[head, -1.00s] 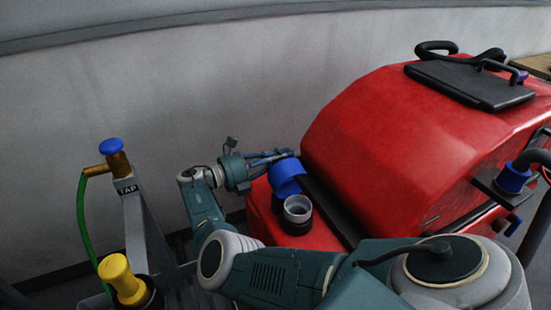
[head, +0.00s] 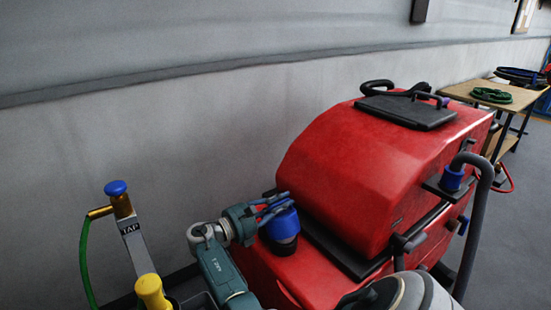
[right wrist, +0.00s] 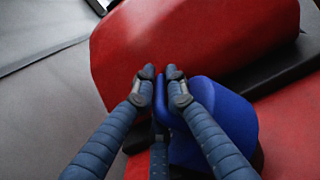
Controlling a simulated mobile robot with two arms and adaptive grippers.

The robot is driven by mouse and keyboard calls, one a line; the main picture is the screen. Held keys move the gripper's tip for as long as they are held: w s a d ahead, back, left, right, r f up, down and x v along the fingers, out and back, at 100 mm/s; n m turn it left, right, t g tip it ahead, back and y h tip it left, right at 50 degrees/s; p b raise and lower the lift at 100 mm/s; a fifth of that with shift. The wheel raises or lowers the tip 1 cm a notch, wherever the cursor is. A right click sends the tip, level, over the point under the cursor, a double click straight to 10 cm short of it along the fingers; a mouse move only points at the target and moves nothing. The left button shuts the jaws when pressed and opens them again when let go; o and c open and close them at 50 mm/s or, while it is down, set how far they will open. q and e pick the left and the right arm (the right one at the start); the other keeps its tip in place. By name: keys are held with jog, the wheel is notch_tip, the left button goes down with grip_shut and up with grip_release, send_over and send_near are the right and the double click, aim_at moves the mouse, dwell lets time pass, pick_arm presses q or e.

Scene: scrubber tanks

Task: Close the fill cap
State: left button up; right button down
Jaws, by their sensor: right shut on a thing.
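The blue fill cap (head: 284,226) sits over the dark fill neck (head: 286,246) on the red machine's lower front. The neck's open mouth is covered from view. I cannot tell whether the cap is fully seated. My right gripper (head: 280,203) reaches in from the left at the cap's upper side. In the right wrist view its two blue ribbed fingers (right wrist: 161,82) are closed on the edge of the cap (right wrist: 226,118). The neck is mostly hidden there. My left gripper is not in view.
The red scrubber body (head: 350,180) rises just behind the cap, with a black lid (head: 408,108) on top. A tap (head: 121,205) with a green hose and a yellow-topped part (head: 152,291) stand at left. A wooden table (head: 520,98) is at far right.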

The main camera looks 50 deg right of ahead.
aim_at(289, 213)
jog(key=s+f+m, duration=0.1)
jog(key=m, duration=0.1)
jog(key=s+f+m, duration=0.1)
jog(key=s+m, duration=0.1)
jog(key=shift+a, duration=0.4)
jog(key=shift+s+a+f+b, duration=0.2)
jog(key=shift+s+f+b, duration=0.1)
jog(key=shift+s+f, duration=0.35)
jog(key=shift+w+f, duration=0.1)
jog(key=shift+f, duration=0.05)
jog(key=c, duration=1.8)
grip_release()
jog(key=shift+d, duration=0.1)
jog(key=v, duration=1.2)
